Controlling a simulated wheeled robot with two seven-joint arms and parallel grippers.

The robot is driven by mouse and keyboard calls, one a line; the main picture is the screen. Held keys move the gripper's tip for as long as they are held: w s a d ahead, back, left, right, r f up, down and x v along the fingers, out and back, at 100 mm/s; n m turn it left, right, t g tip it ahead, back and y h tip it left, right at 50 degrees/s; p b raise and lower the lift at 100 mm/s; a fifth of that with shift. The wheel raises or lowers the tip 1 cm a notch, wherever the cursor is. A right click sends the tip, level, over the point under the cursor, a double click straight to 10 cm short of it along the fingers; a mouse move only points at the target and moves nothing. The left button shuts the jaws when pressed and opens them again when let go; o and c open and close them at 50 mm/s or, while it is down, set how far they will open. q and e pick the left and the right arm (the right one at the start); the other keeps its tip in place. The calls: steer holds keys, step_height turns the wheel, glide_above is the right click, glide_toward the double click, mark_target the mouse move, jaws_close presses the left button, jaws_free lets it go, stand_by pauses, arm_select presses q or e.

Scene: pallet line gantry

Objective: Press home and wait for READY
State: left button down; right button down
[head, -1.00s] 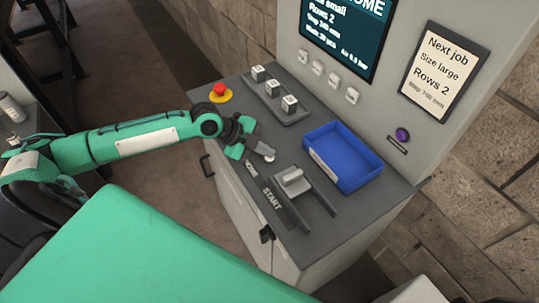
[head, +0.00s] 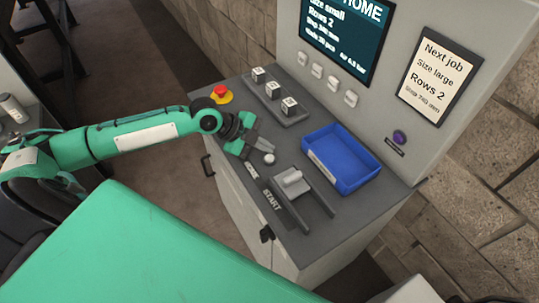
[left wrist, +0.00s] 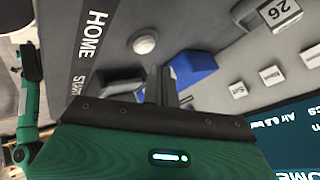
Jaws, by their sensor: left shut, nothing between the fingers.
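The white round home button (head: 269,158) is on the grey console top, beside the HOME label (head: 252,170). Both also show in the left wrist view, the button (left wrist: 145,42) and the label (left wrist: 91,36). My left gripper (head: 268,147) is shut and empty, its tips close behind the button in the head view. The button is uncovered, and I cannot tell whether the tips touch anything. The screen (head: 345,35) shows HOME at its top edge, then Size small and Rows 2. No READY shows on the visible part. My right gripper is out of view.
A START label (head: 272,200) and a grey lever-like part (head: 292,183) are in front. A blue tray (head: 345,160) lies right. A red emergency button (head: 220,91) and a rack with white blocks (head: 275,98) are behind. A job card (head: 436,75) hangs on the panel.

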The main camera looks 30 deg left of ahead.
mark_target(265, 158)
arm_select(q)
step_height(265, 158, up, 4)
steer(key=p, duration=0.2)
steer(key=shift+r+p, duration=0.1)
steer(key=shift+p, duration=0.3)
stand_by(0.4)
